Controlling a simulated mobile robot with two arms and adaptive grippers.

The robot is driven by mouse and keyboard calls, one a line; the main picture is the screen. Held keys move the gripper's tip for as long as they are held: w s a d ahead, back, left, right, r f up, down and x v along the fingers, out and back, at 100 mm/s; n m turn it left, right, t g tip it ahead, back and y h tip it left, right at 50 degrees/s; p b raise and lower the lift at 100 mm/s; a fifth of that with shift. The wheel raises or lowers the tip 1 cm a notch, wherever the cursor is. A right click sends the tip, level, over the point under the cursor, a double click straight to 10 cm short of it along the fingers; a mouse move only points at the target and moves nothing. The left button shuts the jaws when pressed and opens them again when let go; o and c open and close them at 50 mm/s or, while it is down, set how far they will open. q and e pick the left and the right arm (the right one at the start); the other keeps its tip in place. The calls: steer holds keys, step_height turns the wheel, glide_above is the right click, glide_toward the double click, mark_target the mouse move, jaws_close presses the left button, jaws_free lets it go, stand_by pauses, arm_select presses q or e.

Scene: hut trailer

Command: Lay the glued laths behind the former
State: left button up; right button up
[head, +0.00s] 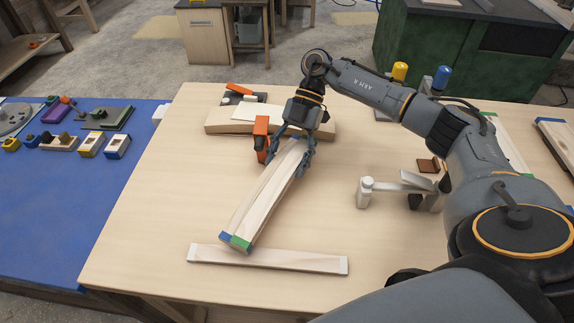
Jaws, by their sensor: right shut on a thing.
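My right gripper (291,152) is shut on a stack of pale wooden laths (262,197). The laths slant from the gripper down to the left, and their near ends are blue and green. The near ends hang over or rest close to the table; I cannot tell which. A wooden block that looks like the former (222,124) lies behind the gripper, with a white piece on top. The gripper and an orange clamp (262,128) partly hide it. My left gripper is not in view.
A single loose wooden strip (268,260) lies across the front of the light wooden table (140,190). Yellow (400,71) and blue (442,76) capped bottles stand behind my arm. Small tools lie on the blue mat (40,215).

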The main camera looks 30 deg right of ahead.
step_height(320, 180, down, 2)
steer(key=shift+f, duration=0.1)
steer(key=shift+f, duration=0.2)
steer(key=o, duration=1)
